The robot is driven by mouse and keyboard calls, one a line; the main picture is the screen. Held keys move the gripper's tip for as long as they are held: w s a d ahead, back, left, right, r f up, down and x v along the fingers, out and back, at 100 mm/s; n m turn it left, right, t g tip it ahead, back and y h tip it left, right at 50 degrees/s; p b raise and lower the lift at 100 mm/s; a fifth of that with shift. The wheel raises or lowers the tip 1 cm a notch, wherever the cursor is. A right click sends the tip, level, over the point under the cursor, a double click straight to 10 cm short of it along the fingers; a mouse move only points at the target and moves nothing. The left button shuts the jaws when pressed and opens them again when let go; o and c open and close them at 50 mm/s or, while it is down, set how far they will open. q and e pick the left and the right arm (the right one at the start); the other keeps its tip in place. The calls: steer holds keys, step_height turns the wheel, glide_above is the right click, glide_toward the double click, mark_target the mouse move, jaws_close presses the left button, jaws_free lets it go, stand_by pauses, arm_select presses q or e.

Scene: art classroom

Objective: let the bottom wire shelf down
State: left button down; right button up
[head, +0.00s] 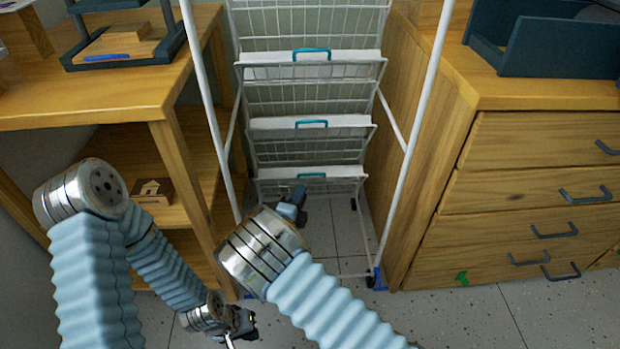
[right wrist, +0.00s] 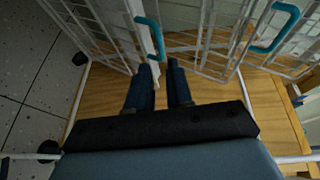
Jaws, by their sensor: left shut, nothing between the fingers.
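A white wire rack stands in the middle of the head view. Its bottom wire shelf (head: 335,172) has a teal handle (head: 303,175) at its upper front edge. My right gripper (head: 297,194) is just in front of and below that handle, hiding part of the shelf. In the right wrist view, the fingers (right wrist: 160,66) are apart, with the near end of a teal handle (right wrist: 151,37) at the gap between their tips. A firm grip is not visible. My left gripper (head: 245,335) is low at the bottom of the head view, shut and empty, away from the rack.
Two more wire shelves with teal handles, the middle one (head: 345,123) and an upper one (head: 345,58), are above. A wooden shelf unit (head: 130,85) is close on the left. A wooden drawer cabinet (head: 500,200) is close on the right. Tiled floor (head: 450,320) is clear in front.

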mark_target(310, 178)
steer(key=x, duration=0.9)
steer(key=shift+d+f, duration=0.1)
steer(key=shift+d, duration=0.05)
steer(key=shift+c, duration=0.3)
jaws_close()
steer(key=shift+b, duration=0.3)
stand_by(0.5)
